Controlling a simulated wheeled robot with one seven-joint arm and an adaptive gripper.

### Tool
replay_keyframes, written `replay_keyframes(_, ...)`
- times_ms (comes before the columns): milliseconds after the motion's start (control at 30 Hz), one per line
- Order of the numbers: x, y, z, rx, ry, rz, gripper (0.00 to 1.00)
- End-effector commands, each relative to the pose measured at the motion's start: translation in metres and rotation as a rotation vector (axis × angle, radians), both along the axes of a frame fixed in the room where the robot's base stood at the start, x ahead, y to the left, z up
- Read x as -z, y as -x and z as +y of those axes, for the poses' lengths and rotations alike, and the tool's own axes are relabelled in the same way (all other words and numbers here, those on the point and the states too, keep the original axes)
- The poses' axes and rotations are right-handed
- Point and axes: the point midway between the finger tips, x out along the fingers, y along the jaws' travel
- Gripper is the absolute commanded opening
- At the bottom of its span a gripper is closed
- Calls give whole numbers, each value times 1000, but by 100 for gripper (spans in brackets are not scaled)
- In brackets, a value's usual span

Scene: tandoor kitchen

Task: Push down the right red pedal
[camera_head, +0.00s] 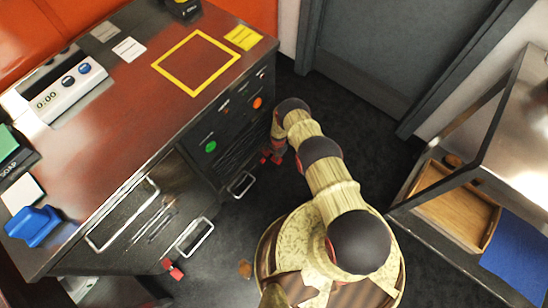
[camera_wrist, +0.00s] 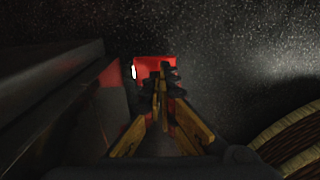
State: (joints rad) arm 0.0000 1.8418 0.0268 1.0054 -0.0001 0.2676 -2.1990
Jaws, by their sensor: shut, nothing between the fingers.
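The right red pedal (camera_head: 265,158) is low by the foot of the dark cabinet in the head view, close to the end of my arm, which partly hides it. In the wrist view the red pedal (camera_wrist: 142,69) is directly beyond my gripper (camera_wrist: 163,72). My gripper is shut and empty, its fingertips overlapping the pedal in the picture. I cannot tell whether they touch it or whether the pedal is pressed. Another red pedal (camera_head: 173,270) is at the lower left of the cabinet, away from my gripper.
The cabinet (camera_head: 222,125) has metal handles and green and orange round marks. Its reddish top (camera_head: 130,110) carries a timer (camera_head: 65,90) and a blue holder (camera_head: 33,226). A steel shelf with a wooden tray (camera_head: 450,205) stands right. Dark floor lies between.

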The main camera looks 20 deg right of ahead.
Motion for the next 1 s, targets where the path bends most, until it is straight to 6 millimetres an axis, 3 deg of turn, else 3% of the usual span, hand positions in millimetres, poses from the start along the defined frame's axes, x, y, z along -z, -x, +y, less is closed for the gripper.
replay_keyframes(1000,11,0,0,0,0,0,0)
